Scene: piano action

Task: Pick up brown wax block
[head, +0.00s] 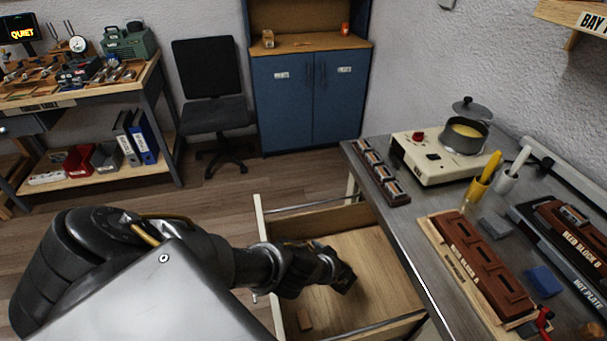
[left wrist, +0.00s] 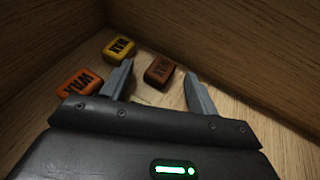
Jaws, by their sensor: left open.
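The brown wax block (left wrist: 159,71) lies on the wooden drawer floor in the left wrist view, its dark lettering too small to read. My left gripper (left wrist: 159,78) is open, with one finger on each side of this block and visible gaps to it. A yellow wax block (left wrist: 119,48) and an orange wax block (left wrist: 80,82) lie to the left, outside the fingers. In the head view my left gripper (head: 344,279) reaches down into the open drawer (head: 375,250). My right gripper is out of view.
Wooden drawer walls (left wrist: 230,40) meet in a corner close behind the blocks. The metal workbench (head: 415,221) stands right of the drawer, with a hot plate (head: 437,165), a pot (head: 463,139) and a reed block (head: 480,265). Open floor lies left of the drawer.

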